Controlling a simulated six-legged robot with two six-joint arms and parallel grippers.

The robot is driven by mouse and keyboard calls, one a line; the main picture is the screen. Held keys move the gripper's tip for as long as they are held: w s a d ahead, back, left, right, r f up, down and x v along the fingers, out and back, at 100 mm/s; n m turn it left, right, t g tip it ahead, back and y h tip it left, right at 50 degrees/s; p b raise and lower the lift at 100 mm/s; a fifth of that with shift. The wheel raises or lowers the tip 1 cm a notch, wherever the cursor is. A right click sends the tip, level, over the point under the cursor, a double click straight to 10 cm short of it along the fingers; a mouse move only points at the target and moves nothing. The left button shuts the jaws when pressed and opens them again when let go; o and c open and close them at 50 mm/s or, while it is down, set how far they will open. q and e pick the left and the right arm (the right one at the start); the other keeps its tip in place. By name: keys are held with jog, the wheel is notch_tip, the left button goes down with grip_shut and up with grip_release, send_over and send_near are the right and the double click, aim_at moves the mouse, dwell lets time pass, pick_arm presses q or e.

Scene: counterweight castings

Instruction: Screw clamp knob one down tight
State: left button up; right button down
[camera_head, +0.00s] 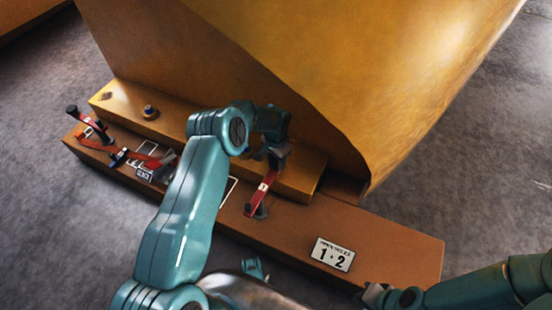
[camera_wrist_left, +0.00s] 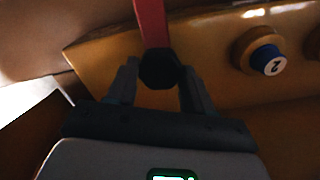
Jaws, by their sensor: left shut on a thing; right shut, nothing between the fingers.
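My left gripper (camera_head: 278,155) is at the upper end of a red clamp bar (camera_head: 264,188) on the ochre ledge. In the left wrist view, its fingers (camera_wrist_left: 158,85) are shut on a black clamp knob (camera_wrist_left: 160,70), with the red bar (camera_wrist_left: 152,22) running up behind it. No number shows on this knob. In the head view the gripper hides the knob. The bar's lower end has a dark foot (camera_head: 257,210) on the brown base. My right gripper (camera_head: 374,294) is shut and empty at the lower right, apart from the base.
A second red clamp (camera_head: 92,124) with a black knob (camera_head: 72,110) stands at the base's left end. A blue cap marked 2 (camera_wrist_left: 268,60) sits beside the held knob. A "1 · 2" plate (camera_head: 332,254) lies on the base. A huge ochre casting (camera_head: 350,70) rises behind.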

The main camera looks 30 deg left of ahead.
pick_arm(q)
jog(key=shift+m, duration=0.3)
jog(key=m+b, duration=0.2)
jog(key=m, duration=0.1)
jog(key=shift+f, duration=0.1)
jog(key=m+b, duration=0.1)
jog(key=m, duration=0.4)
jog(key=m+b, duration=0.1)
jog(key=m, duration=1)
jog(key=shift+r, duration=0.2)
dwell(0.3)
jog(key=o, duration=1)
jog(key=shift+r, duration=0.1)
jog(key=shift+o, duration=0.2)
